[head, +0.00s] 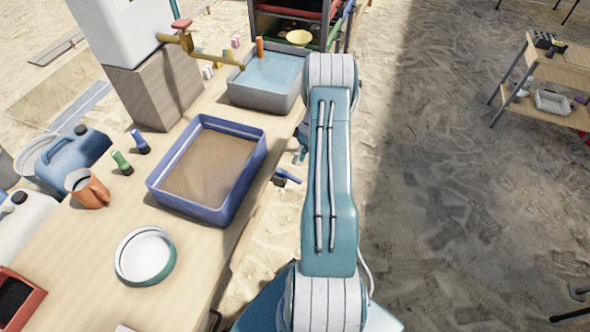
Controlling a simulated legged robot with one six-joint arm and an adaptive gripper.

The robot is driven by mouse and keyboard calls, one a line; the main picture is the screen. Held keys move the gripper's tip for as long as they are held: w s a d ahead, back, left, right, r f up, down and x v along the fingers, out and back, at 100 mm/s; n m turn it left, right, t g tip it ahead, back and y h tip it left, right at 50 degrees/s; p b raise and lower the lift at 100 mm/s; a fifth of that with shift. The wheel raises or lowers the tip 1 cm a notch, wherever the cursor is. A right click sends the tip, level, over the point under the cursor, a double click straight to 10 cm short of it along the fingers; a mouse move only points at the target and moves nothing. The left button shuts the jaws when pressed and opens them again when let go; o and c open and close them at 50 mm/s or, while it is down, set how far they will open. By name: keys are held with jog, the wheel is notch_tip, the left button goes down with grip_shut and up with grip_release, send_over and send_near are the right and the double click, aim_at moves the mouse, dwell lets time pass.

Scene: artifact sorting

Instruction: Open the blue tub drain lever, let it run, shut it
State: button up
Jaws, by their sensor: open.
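The blue tub (203,210) stands on the wooden table, filled with brown, murky liquid (210,166). Its drain lever (289,176) is a small blue handle on a dark valve at the tub's right side, beyond the table edge. The lever sticks out to the right, near my arm. My gripper (300,147) shows only in part as a teal piece left of my arm, a little above the lever in the picture and apart from it. It is open and nothing shows in it. My arm hides the rest of it.
A grey basin (267,82) of clear water stands behind the tub, under a brass tap (205,50). An orange mug (87,188), green bottle (122,163), blue bottle (140,141) and round dish (145,255) stand on the table (92,262). Sand to the right is open up to a shelf (558,70).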

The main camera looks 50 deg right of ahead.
jog(key=v, duration=0.6)
jog(key=shift+d, duration=0.15)
jog(key=w+a+r+t+h, duration=0.1)
jog(key=w+a+r+h, duration=0.15)
jog(key=a+r, duration=0.85)
jog(key=w+a+r+h, duration=0.1)
jog(key=a+r+h, duration=0.2)
jog(key=a+r, duration=0.85)
jog(key=s+a+r+m+t, duration=0.1)
jog(key=s+a+r+t, duration=0.1)
jog(key=s+a+r, duration=0.3)
jog(key=s+a+r+t+h, duration=0.1)
jog(key=s+a+r+t, duration=0.2)
jog(key=s+a, duration=0.7)
notch_tip(320, 180, up, 2)
jog(key=shift+s+a+r+m+t, duration=0.1)
jog(key=shift+s+a+m+t, duration=0.25)
jog(key=shift+s, duration=0.55)
